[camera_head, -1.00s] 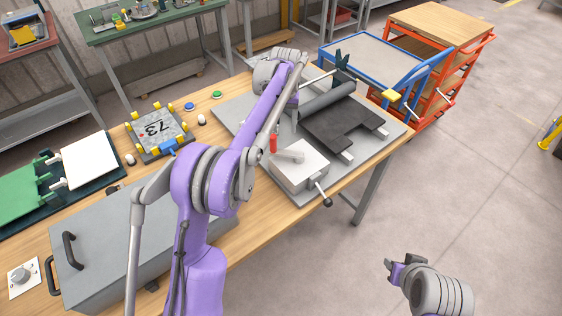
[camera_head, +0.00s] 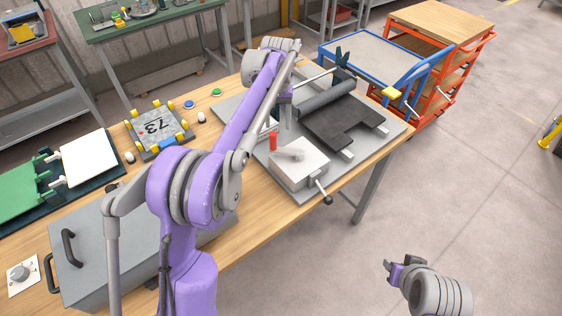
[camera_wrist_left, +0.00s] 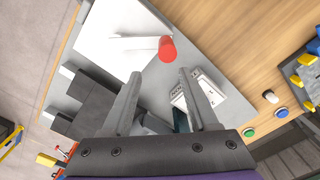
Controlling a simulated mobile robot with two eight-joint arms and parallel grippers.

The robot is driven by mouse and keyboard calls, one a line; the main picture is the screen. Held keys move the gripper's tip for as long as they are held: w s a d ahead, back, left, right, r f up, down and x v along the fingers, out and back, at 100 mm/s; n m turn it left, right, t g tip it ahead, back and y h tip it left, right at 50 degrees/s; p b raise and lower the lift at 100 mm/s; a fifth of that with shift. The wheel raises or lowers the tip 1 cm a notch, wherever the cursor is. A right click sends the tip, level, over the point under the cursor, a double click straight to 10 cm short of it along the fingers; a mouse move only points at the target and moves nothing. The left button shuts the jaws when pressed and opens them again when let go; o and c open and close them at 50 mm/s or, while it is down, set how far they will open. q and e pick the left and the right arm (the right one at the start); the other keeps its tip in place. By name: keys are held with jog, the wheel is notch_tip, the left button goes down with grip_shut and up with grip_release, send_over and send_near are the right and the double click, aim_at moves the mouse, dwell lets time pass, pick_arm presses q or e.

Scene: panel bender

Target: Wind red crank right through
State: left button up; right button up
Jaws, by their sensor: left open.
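The red crank handle (camera_head: 273,141) stands upright at the end of a pale crank arm (camera_head: 291,156) on top of the white box (camera_head: 300,172) of the bender. In the left wrist view the red handle (camera_wrist_left: 167,48) shows just beyond the tips of my left gripper (camera_wrist_left: 159,73), roughly between them in the picture. The left gripper is open and nothing shows between its fingers. In the head view the left forearm partly hides this gripper. My right gripper (camera_head: 393,267) is away from the bench over the floor, too small to tell its opening.
The grey roller (camera_head: 328,98) and dark sheet (camera_head: 343,122) lie beside the white box. A black-knobbed lever (camera_head: 326,199) sticks out at the front. Blue (camera_head: 189,104) and green (camera_head: 216,92) buttons are behind. A blue cart (camera_head: 365,58) stands past the bench.

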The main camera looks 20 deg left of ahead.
aim_at(273, 134)
pick_arm(q)
jog(key=shift+s+a+f+b, duration=0.1)
jog(key=shift+s+a+b, duration=0.05)
jog(key=shift+s, duration=0.35)
jog(key=shift+s+a+b, duration=0.15)
jog(key=shift+s, duration=0.3)
jog(key=shift+s+a, duration=0.1)
jog(key=shift+s, duration=0.3)
jog(key=shift+w+f, duration=0.1)
jog(key=shift+f, duration=0.35)
jog(key=shift+f+b, duration=0.45)
jog(key=shift+f, duration=0.15)
jog(key=shift+f+b, duration=0.7)
jog(key=shift+f, duration=1.2)
pick_arm(e)
jog(key=shift+g, duration=0.3)
jog(key=f, duration=0.1)
jog(key=s+f, duration=0.1)
jog(key=f, duration=0.1)
jog(key=s+f, duration=0.1)
jog(key=shift+s+f, duration=0.1)
jog(key=shift+f, duration=0.15)
